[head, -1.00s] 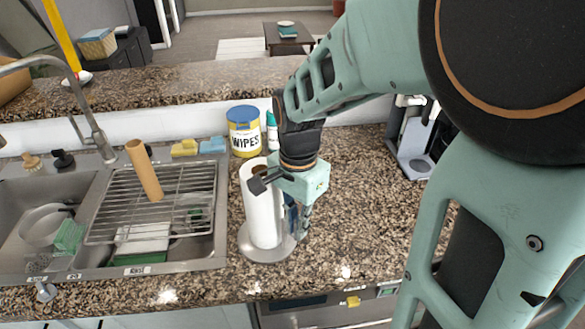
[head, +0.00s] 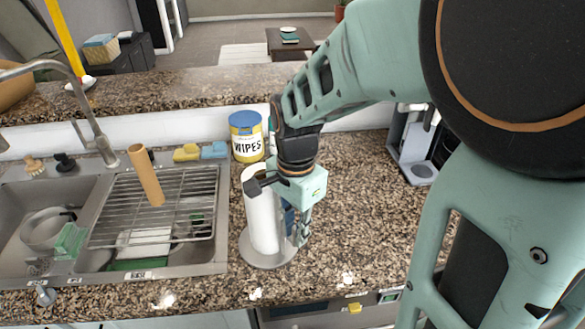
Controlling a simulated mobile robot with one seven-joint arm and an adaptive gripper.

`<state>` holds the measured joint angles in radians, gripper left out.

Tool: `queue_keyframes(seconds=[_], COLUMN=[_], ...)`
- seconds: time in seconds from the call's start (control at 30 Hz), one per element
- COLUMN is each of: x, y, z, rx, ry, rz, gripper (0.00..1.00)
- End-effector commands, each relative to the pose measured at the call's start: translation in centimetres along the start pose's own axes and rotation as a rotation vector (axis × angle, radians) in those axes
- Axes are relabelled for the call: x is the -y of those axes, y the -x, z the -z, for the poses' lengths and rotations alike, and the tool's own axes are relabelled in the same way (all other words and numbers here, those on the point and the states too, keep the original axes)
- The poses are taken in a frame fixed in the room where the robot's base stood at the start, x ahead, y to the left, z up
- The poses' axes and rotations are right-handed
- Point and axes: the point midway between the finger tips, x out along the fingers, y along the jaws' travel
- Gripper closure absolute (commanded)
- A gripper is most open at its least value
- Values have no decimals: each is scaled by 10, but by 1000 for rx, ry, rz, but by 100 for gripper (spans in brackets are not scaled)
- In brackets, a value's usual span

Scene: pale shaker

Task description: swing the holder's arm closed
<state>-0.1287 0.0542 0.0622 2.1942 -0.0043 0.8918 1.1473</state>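The paper towel holder (head: 266,255) stands on the granite counter just right of the sink, with a white paper roll (head: 262,222) upright on its round grey base. My gripper (head: 303,236) points down at the right side of the roll, close beside it, with its fingers low over the base's right edge. The holder's arm cannot be made out; it is hidden behind my gripper or the roll. The fingers are small and partly covered, so I cannot tell whether they are open or touching the holder.
A wipes tub (head: 246,137) stands behind the roll. The sink (head: 222,240) with a wire rack (head: 150,208) and a cardboard tube (head: 146,176) is at the left. A coffee machine (head: 412,150) is at the back right. The counter right of my gripper is clear.

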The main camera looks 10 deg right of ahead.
Motion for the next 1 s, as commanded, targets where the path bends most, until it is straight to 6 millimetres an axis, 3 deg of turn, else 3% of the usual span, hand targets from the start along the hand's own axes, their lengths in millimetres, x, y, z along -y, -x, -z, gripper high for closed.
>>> queue_keyframes(seconds=[0.37,1.0], x=[0,0], y=[3,54], z=[0,0], rx=[0,0], ry=[0,0], rz=[-1,-1], gripper=[83,83])
